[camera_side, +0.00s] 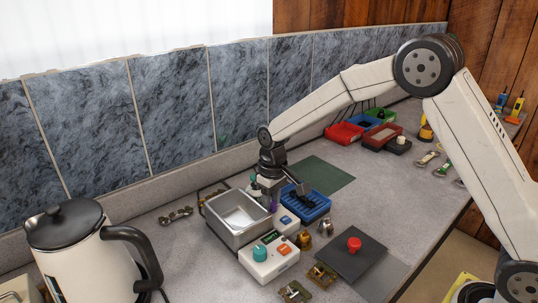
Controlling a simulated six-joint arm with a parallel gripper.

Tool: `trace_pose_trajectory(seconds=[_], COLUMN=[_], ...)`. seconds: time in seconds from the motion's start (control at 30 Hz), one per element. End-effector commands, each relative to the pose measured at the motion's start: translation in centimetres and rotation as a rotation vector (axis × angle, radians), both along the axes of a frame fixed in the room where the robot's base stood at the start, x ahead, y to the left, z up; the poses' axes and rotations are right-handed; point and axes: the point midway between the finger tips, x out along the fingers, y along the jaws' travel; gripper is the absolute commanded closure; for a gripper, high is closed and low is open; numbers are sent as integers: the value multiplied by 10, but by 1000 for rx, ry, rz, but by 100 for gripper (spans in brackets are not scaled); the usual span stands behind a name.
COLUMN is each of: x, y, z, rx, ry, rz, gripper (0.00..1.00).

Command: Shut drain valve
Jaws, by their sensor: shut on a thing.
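A metal basin (237,217) stands on the grey counter at the middle of the side view. My gripper (277,191) points down at the basin's right back corner, between it and a blue tray (312,204). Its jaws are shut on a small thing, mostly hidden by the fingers. Small green and purple parts show around the jaws, too small to make out. I cannot tell for sure which part is the drain valve, nor how its handle is turned.
A control box (268,258) with a teal knob stands before the basin. To its right is a dark plate (350,259) with a red knob (354,244). A kettle (85,250) stands front left. Red bins (344,133) and a green mat (318,174) lie behind.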

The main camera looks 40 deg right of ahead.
Motion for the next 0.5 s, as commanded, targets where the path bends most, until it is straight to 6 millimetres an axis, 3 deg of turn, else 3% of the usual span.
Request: trace_pose_trajectory(seconds=[0.5], x=[0], y=[1], z=[0], rx=[0], ry=[1], rz=[362], gripper=[100])
